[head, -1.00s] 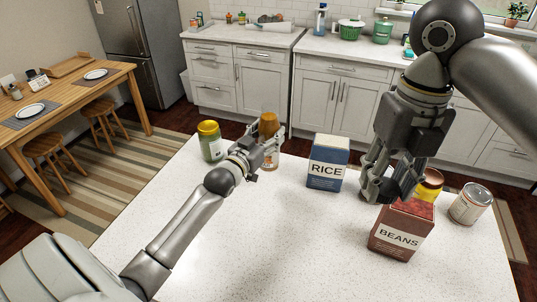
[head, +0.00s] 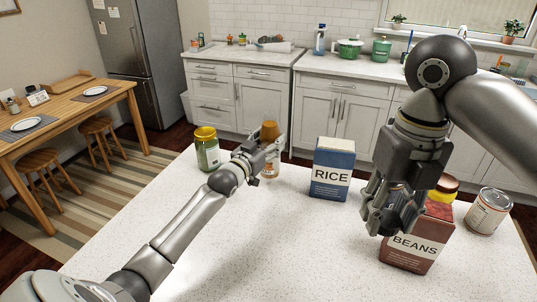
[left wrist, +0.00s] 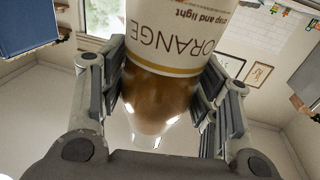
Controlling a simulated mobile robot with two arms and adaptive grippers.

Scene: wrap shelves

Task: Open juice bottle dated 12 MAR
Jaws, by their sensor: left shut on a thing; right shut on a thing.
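An orange juice bottle (head: 270,131) stands upright on the white counter, with an amber upper part and a pale label. My left gripper (head: 268,150) is shut around its upper body. In the left wrist view the bottle (left wrist: 165,45) sits between the fingers, with "ORANGE" reading upside down; no date is legible. My right gripper (head: 392,218) points down and is shut at the upper left of a red BEANS box (head: 412,255); its fingers hide part of the box. A green jar with a yellow lid (head: 207,150) stands left of the bottle.
A blue RICE box (head: 332,165) stands between the two grippers. A jar with a yellow lid (head: 447,183) is partly hidden behind the BEANS box, and a can (head: 489,211) stands to its right. The counter's front (head: 300,255) is clear.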

